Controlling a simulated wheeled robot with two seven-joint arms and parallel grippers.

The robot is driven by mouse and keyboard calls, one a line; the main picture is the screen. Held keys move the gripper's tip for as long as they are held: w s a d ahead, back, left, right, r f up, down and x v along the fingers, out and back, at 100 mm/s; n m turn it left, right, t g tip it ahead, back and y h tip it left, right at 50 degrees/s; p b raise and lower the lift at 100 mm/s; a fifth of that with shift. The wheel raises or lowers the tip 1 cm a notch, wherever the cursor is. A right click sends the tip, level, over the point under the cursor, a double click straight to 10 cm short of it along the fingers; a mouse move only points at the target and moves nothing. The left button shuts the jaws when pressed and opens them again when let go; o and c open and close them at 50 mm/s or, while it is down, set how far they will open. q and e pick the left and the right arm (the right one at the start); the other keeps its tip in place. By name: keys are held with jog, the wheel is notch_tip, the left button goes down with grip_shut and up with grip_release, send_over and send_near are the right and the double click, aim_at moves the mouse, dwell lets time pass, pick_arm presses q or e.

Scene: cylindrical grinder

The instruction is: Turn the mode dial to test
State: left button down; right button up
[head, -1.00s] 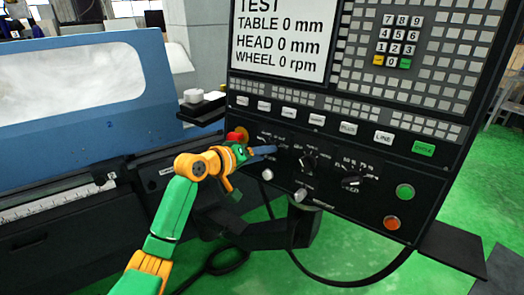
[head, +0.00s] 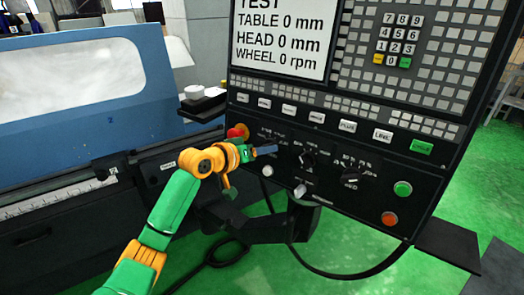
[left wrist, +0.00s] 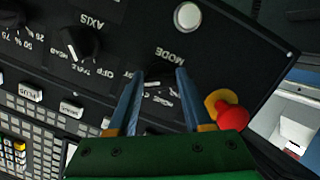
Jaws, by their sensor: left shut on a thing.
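The mode dial (left wrist: 158,71) is a dark knob on the black control panel (head: 330,195); the word MODE is printed beside it in the left wrist view. My left gripper (head: 268,150) reaches the panel from the left, and its blue fingers are closed on the dial. In the left wrist view the two fingers (left wrist: 160,80) stand on either side of the knob. The fingers hide the dial in the head view, and I cannot read its pointer clearly. The screen (head: 283,38) shows TEST at its top, partly cut off.
A red stop button (left wrist: 231,116) sits close beside my left gripper. The axis dial (head: 308,158) and another dial (head: 352,174) are to the right. Mode keys run above. The blue grinder cover (head: 85,85) is at left.

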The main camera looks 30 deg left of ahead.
pick_arm(q)
jog(key=shift+c, duration=1.6)
grip_release()
jog(key=b+v, duration=0.3)
jog(key=v, duration=0.4)
jog(key=shift+w, duration=0.1)
